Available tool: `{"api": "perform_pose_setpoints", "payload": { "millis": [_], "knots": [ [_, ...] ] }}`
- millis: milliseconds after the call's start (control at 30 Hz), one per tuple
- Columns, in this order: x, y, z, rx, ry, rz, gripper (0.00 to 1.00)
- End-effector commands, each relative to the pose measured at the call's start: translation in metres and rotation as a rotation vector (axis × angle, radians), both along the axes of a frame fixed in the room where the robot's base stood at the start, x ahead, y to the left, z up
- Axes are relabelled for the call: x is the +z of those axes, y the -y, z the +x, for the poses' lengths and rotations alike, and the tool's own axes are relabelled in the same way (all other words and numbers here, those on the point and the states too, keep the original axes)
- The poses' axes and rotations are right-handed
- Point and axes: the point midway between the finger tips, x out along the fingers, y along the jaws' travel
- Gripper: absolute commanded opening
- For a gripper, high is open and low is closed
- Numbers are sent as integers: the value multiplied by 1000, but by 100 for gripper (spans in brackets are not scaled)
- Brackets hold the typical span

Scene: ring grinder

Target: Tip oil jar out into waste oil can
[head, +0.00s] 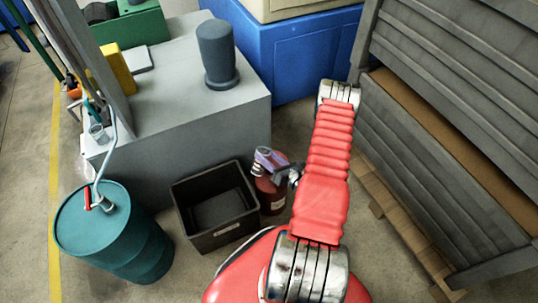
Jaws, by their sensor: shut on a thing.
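My gripper (286,173) shows small and partly hidden beside my red arm sleeve, near the middle of the view. It is shut on a small purplish, see-through jar (265,157), which looks like the oil jar. The jar is tilted, lying over towards the left. A dark red can (271,196) with a label stands on the floor just below it and looks like the waste oil can. The jar overlaps the can's top in this view. I cannot tell whether they touch, nor whether oil is flowing.
A black crate (234,229) stands directly left of the red can. A teal drum (120,243) with a hand pump is further left. A grey bench (195,105) is behind, with a glass (97,134) near its left corner. Large grey slatted crates (440,165) close off the right.

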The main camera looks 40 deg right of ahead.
Motion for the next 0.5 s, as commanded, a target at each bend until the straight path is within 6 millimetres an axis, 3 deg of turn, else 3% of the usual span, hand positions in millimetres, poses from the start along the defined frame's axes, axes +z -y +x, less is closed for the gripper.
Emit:
{"api": "perform_pose_setpoints", "payload": {
  "millis": [500],
  "knots": [
    [5, -29, -7, 0, 71, -287, 0]
  ]
}}
